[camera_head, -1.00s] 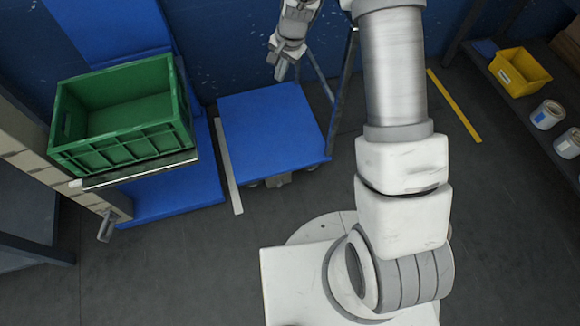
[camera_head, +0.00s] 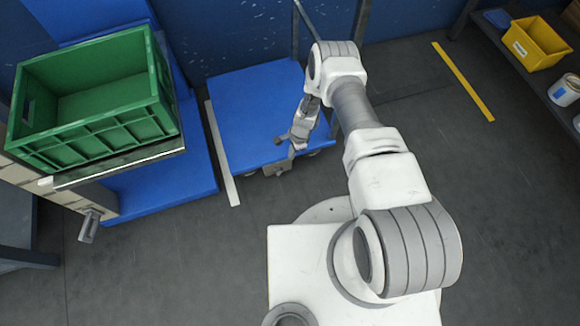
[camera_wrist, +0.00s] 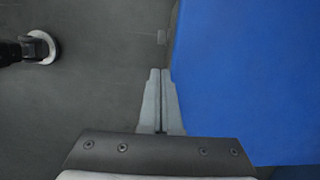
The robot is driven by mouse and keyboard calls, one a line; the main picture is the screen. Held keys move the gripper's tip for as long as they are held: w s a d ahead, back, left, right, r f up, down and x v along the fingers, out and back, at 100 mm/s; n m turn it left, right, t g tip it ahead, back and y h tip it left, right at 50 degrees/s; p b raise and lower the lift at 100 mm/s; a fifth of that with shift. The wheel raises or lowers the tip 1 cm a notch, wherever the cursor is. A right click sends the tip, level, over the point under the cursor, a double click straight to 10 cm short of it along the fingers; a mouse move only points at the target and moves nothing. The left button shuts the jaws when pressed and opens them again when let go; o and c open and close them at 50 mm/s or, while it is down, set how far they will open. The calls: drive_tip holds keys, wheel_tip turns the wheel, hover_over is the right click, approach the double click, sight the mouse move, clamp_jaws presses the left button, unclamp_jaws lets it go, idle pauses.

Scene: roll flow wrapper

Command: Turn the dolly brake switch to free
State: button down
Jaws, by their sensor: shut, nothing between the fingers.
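The dolly (camera_head: 240,105) has a blue deck and stands on the floor near the back wall. A small grey part (camera_head: 277,168) sticks out under its front edge; it may be the brake switch, but its setting is too small to read. My gripper (camera_head: 292,153) is at the dolly's front edge, close above that part. In the wrist view my gripper (camera_wrist: 160,72) is shut and empty, pointing down past the blue deck (camera_wrist: 250,80). A small dark tab (camera_wrist: 162,37) shows beyond the fingertips, beside the deck edge; I cannot tell whether it is the switch.
A green crate (camera_head: 100,110) sits on a raised support at the left, over a blue base (camera_head: 165,190). A white floor strip (camera_head: 221,155) lies left of the dolly. A shelf with a yellow bin (camera_head: 537,43) stands at the right. The floor (camera_head: 165,265) in front is clear.

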sight(279, 171)
wheel_tip(279, 171, down, 11)
drive_tip(key=s+a+b, duration=0.1)
drive_tip(key=b, duration=0.3)
drive_tip(key=shift+a+b, duration=0.3)
drive_tip(key=shift+a, duration=0.05)
drive_tip(key=shift+s+r, duration=0.1)
